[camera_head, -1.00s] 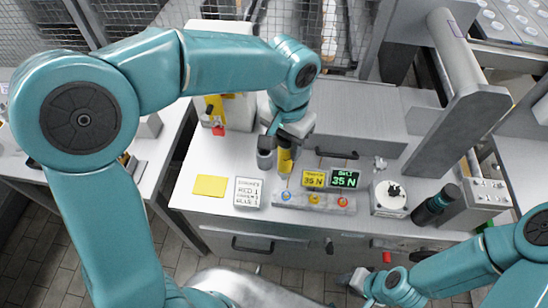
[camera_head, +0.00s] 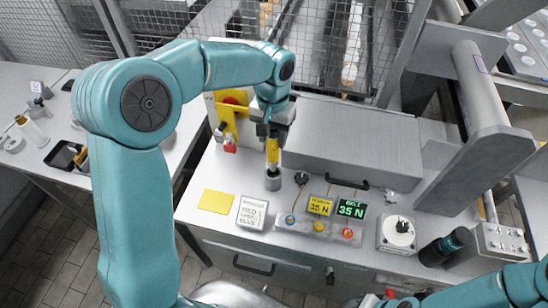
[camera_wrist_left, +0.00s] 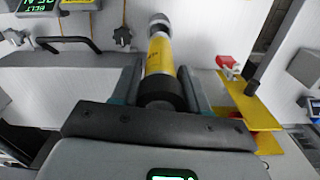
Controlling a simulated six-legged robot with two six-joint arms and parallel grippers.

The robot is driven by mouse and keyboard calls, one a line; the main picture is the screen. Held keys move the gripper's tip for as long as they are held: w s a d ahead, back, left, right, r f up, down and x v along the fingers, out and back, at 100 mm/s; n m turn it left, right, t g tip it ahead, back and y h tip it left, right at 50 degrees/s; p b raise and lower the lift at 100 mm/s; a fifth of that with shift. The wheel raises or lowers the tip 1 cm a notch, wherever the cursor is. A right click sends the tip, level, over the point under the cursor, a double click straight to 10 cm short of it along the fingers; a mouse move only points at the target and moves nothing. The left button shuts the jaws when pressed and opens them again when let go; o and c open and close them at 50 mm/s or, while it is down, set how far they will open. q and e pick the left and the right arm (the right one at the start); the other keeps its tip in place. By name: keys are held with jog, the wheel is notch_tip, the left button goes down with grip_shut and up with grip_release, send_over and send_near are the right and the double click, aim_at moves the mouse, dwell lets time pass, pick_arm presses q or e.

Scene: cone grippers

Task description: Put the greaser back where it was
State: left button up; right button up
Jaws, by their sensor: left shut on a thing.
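The greaser (camera_head: 273,152) is a yellow tube with a dark collar. My left gripper (camera_head: 271,132) is shut on its upper end and holds it nearly upright. Its lower end meets a short grey cup (camera_head: 272,182) on the bench; I cannot tell whether it is inside the cup or just above it. In the left wrist view the greaser (camera_wrist_left: 160,55) sits between the two fingers (camera_wrist_left: 160,88), its grey end pointing away. My right gripper (camera_head: 372,301) shows only in part at the bottom edge, and its jaws are unclear.
A yellow bracket with red parts (camera_head: 229,145) stands left of the cup. A yellow note (camera_head: 215,201), a white sign (camera_head: 252,212) and a button panel with two displays (camera_head: 318,228) lie in front. A grey box (camera_head: 330,150) stands behind. A black knob (camera_head: 301,178) is close right.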

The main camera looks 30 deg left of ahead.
aim_at(273, 157)
pick_arm(q)
notch_tip(273, 157, down, 8)
jog(key=shift+s+f+p, duration=0.15)
jog(key=shift+f+p, duration=0.1)
jog(key=shift+p, duration=0.2)
jog(key=shift+d+f, duration=0.15)
jog(key=shift+f, duration=0.1)
jog(key=o, duration=1.1)
jog(key=shift+o, duration=0.2)
jog(key=shift+r, duration=0.25)
notch_tip(273, 157, up, 12)
jog(key=shift+f+b, duration=0.1)
jog(key=shift+b, duration=0.45)
